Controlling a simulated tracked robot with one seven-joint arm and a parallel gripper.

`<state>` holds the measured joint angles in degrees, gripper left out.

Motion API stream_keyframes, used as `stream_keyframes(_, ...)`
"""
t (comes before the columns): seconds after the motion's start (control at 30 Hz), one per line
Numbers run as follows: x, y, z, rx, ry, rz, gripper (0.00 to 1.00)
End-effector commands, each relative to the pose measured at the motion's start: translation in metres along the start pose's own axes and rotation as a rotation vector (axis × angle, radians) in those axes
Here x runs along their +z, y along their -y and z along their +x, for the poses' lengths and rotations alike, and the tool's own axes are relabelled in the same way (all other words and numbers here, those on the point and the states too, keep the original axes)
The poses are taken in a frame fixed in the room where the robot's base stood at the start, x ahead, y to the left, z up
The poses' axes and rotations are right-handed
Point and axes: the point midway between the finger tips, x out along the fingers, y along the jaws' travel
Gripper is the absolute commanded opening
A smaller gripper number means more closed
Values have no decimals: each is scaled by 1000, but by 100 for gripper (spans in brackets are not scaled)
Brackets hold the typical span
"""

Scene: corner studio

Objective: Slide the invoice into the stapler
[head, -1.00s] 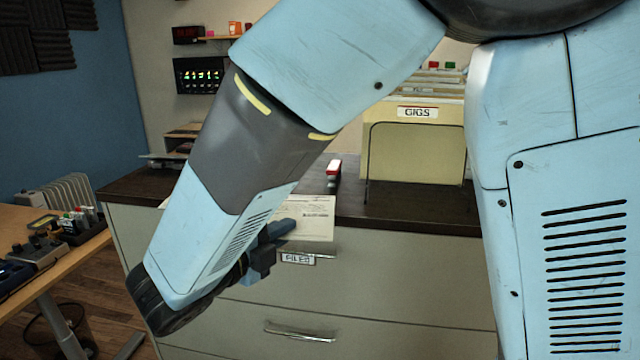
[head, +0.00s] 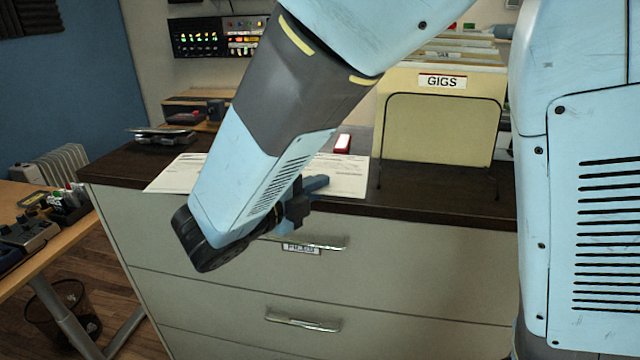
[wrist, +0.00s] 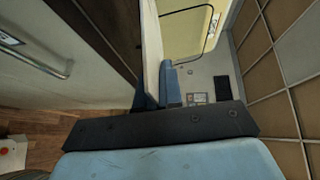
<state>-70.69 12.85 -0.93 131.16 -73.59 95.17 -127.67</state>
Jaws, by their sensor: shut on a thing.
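The invoice, a white printed sheet (head: 345,176), is at the front of the cabinet top in the head view. My gripper (head: 318,183) is shut on its near edge. In the wrist view the sheet (wrist: 152,45) shows nearly edge-on between the blue fingers (wrist: 157,92). The stapler (head: 343,143), with a red and white end showing, stands just behind the sheet's far edge; the sheet hides its lower part. I cannot tell whether the sheet touches it. White paper (head: 172,176) also shows left of my arm; my arm hides whether it is the same sheet.
A cream file box labelled GIGS (head: 440,120) in a wire holder stands right of the stapler. The dark cabinet top (head: 440,200) is bare at front right. Drawer handles (head: 303,322) stick out below. Dark devices (head: 165,135) stand at the back left.

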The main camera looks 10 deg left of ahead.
Motion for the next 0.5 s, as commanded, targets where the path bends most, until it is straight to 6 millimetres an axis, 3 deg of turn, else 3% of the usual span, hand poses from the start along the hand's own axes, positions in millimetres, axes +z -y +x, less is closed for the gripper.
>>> stream_keyframes(0.5, 1, -1, -4, -1, 11, -1, 0)
